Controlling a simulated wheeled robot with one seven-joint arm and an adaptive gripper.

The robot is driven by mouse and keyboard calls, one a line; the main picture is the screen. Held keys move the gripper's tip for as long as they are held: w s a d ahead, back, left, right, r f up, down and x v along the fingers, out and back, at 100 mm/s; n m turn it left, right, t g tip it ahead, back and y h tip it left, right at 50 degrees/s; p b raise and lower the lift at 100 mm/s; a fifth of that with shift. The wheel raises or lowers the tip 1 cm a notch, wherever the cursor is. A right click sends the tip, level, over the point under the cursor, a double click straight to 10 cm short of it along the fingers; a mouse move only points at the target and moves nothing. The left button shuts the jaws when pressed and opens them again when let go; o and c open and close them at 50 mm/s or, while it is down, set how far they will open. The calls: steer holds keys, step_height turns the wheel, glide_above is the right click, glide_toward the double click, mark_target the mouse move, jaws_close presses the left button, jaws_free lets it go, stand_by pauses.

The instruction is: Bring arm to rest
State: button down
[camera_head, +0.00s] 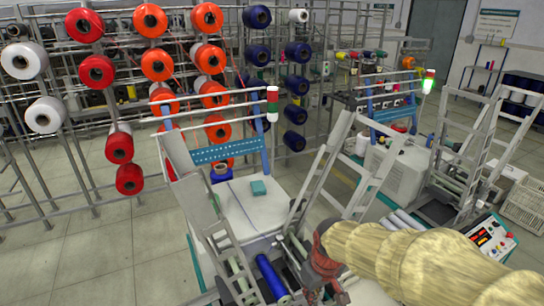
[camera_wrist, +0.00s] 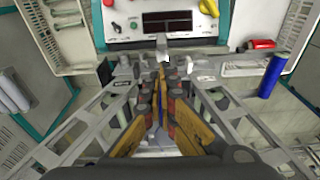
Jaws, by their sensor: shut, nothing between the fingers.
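My gripper (camera_head: 335,288) is at the lower middle of the head view, at the end of my sleeved arm. It hangs over the front of the nearer winding machine (camera_head: 240,212). In the wrist view my gripper (camera_wrist: 163,78) has its fingers together with nothing between them, pointing toward the machine's control panel (camera_wrist: 158,22). A grey metal frame (camera_wrist: 220,105) lies on both sides of the fingers. I cannot tell from these views whether the fingers touch the machine.
A rack of red, orange and blue spools (camera_head: 154,64) stands behind. A second machine (camera_head: 400,165) stands at the right. Open floor (camera_head: 85,265) shows at the left.

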steer(key=s+d+r+m+t, duration=0.2)
steer(key=s+r, duration=0.5)
steer(key=s+d+r+m+t+b, duration=0.1)
steer(key=s+d+r+m+t, duration=0.1)
steer(key=s+r, duration=0.5)
steer(key=shift+s+d+h+b, duration=0.3)
steer(key=shift+s+d, duration=0.3)
steer(key=shift+s, duration=0.1)
